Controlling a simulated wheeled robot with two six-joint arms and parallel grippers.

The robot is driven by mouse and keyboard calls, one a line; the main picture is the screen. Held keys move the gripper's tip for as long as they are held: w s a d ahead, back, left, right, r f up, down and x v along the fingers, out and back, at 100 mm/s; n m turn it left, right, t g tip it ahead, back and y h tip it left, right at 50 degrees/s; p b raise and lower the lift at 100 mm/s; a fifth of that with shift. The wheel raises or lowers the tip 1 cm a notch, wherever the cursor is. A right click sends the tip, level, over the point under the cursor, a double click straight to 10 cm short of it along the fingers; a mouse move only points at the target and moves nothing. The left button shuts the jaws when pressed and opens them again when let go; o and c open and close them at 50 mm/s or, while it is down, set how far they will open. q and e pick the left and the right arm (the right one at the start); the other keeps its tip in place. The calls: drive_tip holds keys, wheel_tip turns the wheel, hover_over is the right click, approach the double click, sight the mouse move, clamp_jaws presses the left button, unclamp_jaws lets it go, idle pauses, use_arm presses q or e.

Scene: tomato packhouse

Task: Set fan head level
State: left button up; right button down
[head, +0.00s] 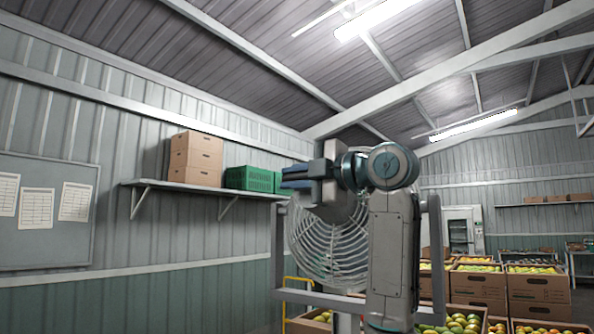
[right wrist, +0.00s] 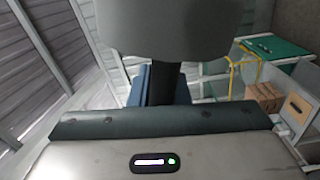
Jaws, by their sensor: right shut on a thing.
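The fan head (head: 325,250), a round pale wire guard with a grey housing behind it, sits inside a grey U-shaped yoke (head: 280,245). My right arm covers much of its right side. My right gripper (head: 300,181) is at the upper back of the fan head. In the right wrist view a dark handle (right wrist: 172,84) runs down from a grey rounded housing (right wrist: 185,28) to my blue jaws, which are shut on it. The housing looks tilted in the head view; its exact angle I cannot tell. My left gripper is not in view.
A wall shelf (head: 165,185) at left carries cardboard boxes (head: 196,160) and a green crate (head: 252,179). Cartons of tomatoes (head: 538,288) stand at the lower right. A yellow rail (head: 297,281) is behind the yoke. A notice board (head: 45,245) hangs at far left.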

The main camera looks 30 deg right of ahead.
drive_tip(key=f, duration=0.2)
drive_tip(key=f+n+b, duration=0.1)
drive_tip(key=f, duration=0.1)
drive_tip(key=f+n, duration=0.1)
drive_tip(key=shift+s+a+f, duration=0.15)
drive_tip(key=shift+a+f, duration=0.25)
drive_tip(key=c, duration=1.4)
unclamp_jaws()
drive_tip(key=shift+s+d, duration=0.1)
drive_tip(key=b, duration=0.5)
approach(293, 208)
drive_tip(key=s+a, duration=0.2)
drive_tip(key=s, duration=0.3)
drive_tip(key=shift+a+f, duration=0.1)
drive_tip(key=shift+a, duration=0.2)
